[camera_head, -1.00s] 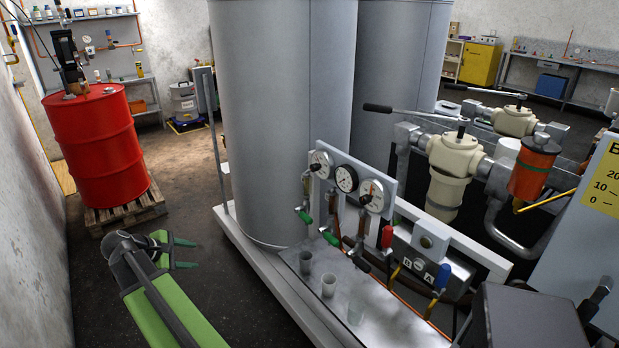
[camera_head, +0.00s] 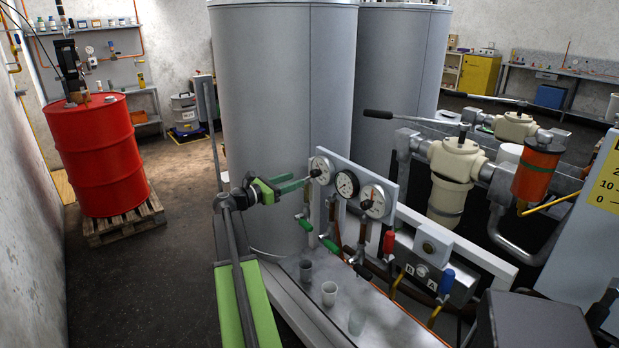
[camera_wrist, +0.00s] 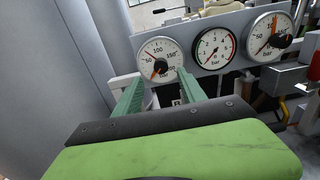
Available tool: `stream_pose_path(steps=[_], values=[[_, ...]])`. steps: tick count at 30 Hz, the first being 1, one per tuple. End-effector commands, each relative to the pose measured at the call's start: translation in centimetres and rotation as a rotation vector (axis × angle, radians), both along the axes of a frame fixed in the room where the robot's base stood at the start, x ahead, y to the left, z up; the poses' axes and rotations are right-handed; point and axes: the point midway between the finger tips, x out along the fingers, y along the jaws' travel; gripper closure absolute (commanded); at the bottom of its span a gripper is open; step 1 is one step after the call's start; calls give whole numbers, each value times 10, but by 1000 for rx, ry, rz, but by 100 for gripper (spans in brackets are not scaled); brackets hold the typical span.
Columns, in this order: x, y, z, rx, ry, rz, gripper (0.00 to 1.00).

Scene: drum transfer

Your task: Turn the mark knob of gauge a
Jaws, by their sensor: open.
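Three round white-faced gauges sit in a row on a grey panel. The left gauge (camera_head: 322,168) has a dark knob (camera_wrist: 160,67) on its face; the middle gauge (camera_head: 347,184) shows no clear knob. The right gauge (camera_head: 376,201) has a dark knob and an orange mark. I cannot read a letter that tells which is gauge a. My gripper (camera_head: 304,182) is open, its green fingers pointing at the left gauge. In the wrist view, my gripper (camera_wrist: 160,84) has its fingertips on either side of that gauge's lower part; I cannot tell whether they touch anything.
Large grey cylinders (camera_head: 270,110) stand close behind my gripper. A red drum (camera_head: 100,155) stands on a pallet at left. The floor between is clear.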

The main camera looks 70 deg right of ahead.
Motion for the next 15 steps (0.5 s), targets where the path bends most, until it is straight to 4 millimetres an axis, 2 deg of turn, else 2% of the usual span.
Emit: stream_pose_path(steps=[1, 6, 10, 15], values=[[-7, -13, 0, 0, 0, -2, 52], [-28, -46, 0, 0, -1, -3, 52], [-39, -62, 0, 0, -1, -2, 52], [-45, -70, 0, 0, -1, 0, 52]])
